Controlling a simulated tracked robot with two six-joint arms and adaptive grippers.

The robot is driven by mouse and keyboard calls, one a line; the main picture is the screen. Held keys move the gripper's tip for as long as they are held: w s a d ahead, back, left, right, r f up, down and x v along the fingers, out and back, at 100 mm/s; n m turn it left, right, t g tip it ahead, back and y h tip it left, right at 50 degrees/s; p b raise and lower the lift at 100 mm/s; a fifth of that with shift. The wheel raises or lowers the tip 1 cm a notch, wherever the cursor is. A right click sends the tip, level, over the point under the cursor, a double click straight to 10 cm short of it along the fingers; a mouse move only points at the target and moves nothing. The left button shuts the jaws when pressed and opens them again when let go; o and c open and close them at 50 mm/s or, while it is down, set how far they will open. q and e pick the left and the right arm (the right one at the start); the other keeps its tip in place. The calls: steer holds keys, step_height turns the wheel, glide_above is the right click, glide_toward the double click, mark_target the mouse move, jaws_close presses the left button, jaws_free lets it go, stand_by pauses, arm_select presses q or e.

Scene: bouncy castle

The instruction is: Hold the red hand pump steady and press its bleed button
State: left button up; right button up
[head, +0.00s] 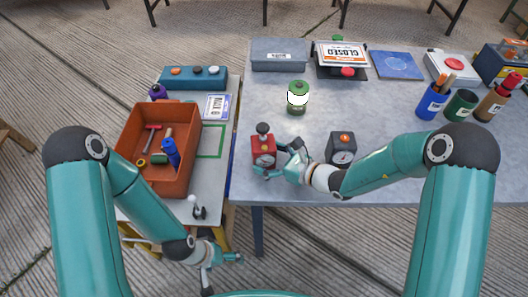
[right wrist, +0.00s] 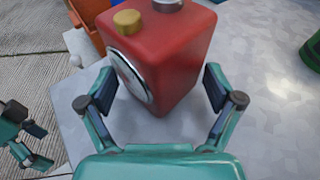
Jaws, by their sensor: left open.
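The red hand pump (head: 263,150) stands upright near the front left corner of the grey table, with a dark knob on top and a round dial. In the right wrist view the red pump (right wrist: 175,55) shows a brass button (right wrist: 127,20) and a grey fitting on top. My right gripper (head: 277,160) is at the pump, its open fingers (right wrist: 160,90) on either side of the body; gaps show, and firm contact is not visible. My left gripper (head: 224,272) is open and empty, low in front of the side table, well away from the pump.
A dark box with a dial and orange button (head: 341,148) stands right of the pump, close to my right arm. A green canister (head: 297,98) stands behind. An orange tool bin (head: 187,182) and a small white-knobbed object (head: 196,207) are on the side table (head: 215,175).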

jaws_close()
stand_by(0.5)
steer(key=c, duration=1.6)
jaws_free()
steer(key=shift+c, duration=0.2)
